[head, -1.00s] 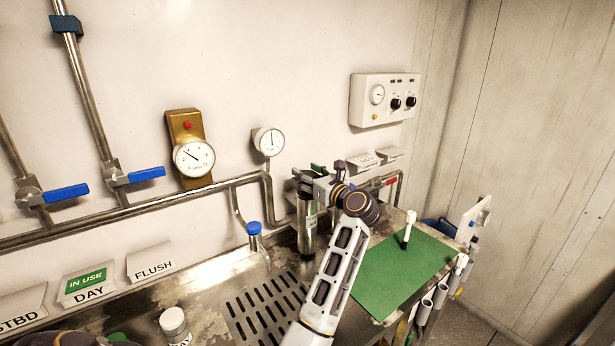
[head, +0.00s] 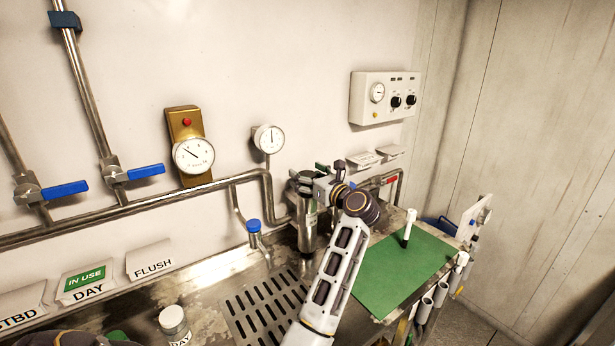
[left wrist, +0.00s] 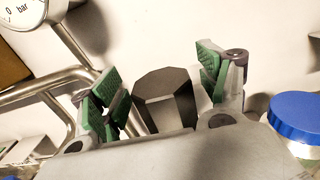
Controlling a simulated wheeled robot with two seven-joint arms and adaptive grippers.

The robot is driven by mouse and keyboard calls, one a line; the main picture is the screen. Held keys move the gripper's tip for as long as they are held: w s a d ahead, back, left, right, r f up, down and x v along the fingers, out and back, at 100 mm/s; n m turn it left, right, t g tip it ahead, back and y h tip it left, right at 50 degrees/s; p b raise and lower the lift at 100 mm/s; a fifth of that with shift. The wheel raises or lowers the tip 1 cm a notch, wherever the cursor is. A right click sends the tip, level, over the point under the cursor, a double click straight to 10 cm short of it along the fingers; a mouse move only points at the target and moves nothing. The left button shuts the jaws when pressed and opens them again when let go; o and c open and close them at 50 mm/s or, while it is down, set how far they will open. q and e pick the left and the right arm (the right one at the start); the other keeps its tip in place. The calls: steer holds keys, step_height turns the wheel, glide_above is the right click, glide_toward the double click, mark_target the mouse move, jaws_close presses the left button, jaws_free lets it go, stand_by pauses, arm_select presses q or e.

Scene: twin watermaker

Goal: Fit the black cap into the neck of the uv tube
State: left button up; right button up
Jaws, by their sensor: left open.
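The uv tube (head: 307,230) is a steel cylinder standing upright by the back of the counter, partly behind my left arm. A dark cap-like top (head: 301,177) shows at its upper end. My left gripper (head: 320,178) is at the height of that top. In the left wrist view the black cap (left wrist: 168,90) is a faceted dark piece between the spread green finger pads of my left gripper (left wrist: 160,88). Gaps show on both sides of it, so the gripper is open. The cap's underside and the tube neck are hidden, so I cannot tell how deep it sits.
A green mat (head: 385,285) with a white upright piece (head: 409,228) lies to the right. A blue-capped fitting (head: 254,230) stands left of the tube. A drain grate (head: 268,308) is in front. Steel pipes (head: 215,187) run close behind. A white jar (head: 174,325) stands at front left.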

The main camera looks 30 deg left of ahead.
mark_target(308, 174)
arm_select(q)
steer(key=shift+r, duration=4.95)
